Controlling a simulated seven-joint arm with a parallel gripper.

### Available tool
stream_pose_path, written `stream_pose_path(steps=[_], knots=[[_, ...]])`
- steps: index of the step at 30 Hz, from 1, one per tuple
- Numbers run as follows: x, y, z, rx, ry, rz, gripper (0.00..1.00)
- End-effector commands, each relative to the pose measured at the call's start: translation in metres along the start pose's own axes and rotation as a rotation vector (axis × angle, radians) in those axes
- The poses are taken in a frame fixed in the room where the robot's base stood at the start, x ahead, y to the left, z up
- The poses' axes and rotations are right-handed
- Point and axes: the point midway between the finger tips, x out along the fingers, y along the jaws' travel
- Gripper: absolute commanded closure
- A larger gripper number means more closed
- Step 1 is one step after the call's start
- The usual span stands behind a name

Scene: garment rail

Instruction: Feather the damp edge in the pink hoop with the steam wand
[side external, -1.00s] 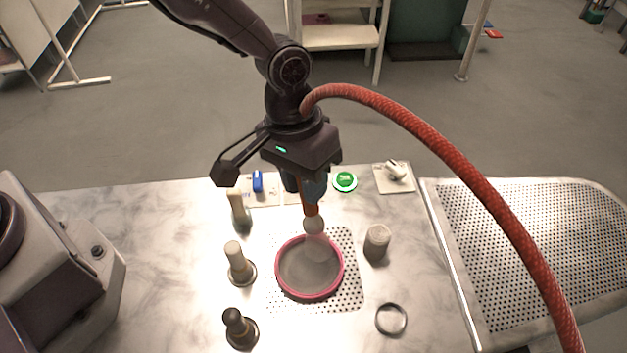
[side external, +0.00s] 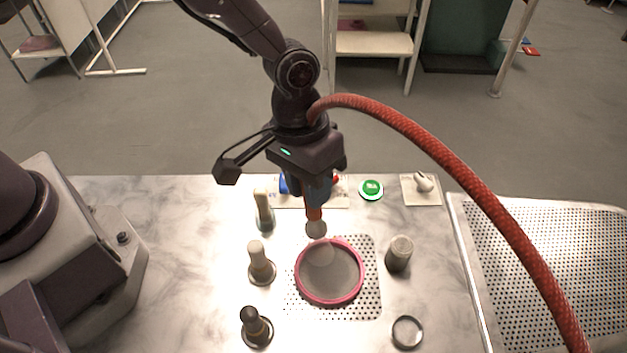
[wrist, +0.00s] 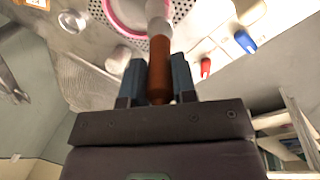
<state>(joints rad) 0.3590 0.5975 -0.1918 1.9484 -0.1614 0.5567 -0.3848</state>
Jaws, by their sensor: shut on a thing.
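My gripper (side external: 315,195) is shut on the orange-brown handle of the steam wand (side external: 314,214). The wand points down, its pale rounded head at the far rim of the pink hoop (side external: 362,277); I cannot tell whether they touch. The hoop lies on a perforated patch of the table, with grey cloth (side external: 335,280) inside. A paler round area (side external: 320,253) shows on the cloth near the head; I cannot tell whether it is steam or damp. In the wrist view the wand (wrist: 160,65) sits between both fingers (wrist: 157,72), and the hoop (wrist: 112,15) is partly cut off.
Several upright pegs (side external: 258,262) stand left of the hoop. A grey cylinder (side external: 399,253) and a ring (side external: 407,332) are on its right. Behind are a green button (side external: 371,189) and red and blue knobs (wrist: 205,67). A red hose (side external: 480,200) arches over the right side.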

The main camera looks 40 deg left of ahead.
Motion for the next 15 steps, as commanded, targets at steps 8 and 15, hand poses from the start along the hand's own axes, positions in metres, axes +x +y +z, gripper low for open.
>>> stream_pose_path(steps=[8,15], knots=[[0.0,-0.001,0.013,0.001,0.0,0.001,1.0],[0.0,-0.002,0.023,0.002,0.0,0.0,1.0]])
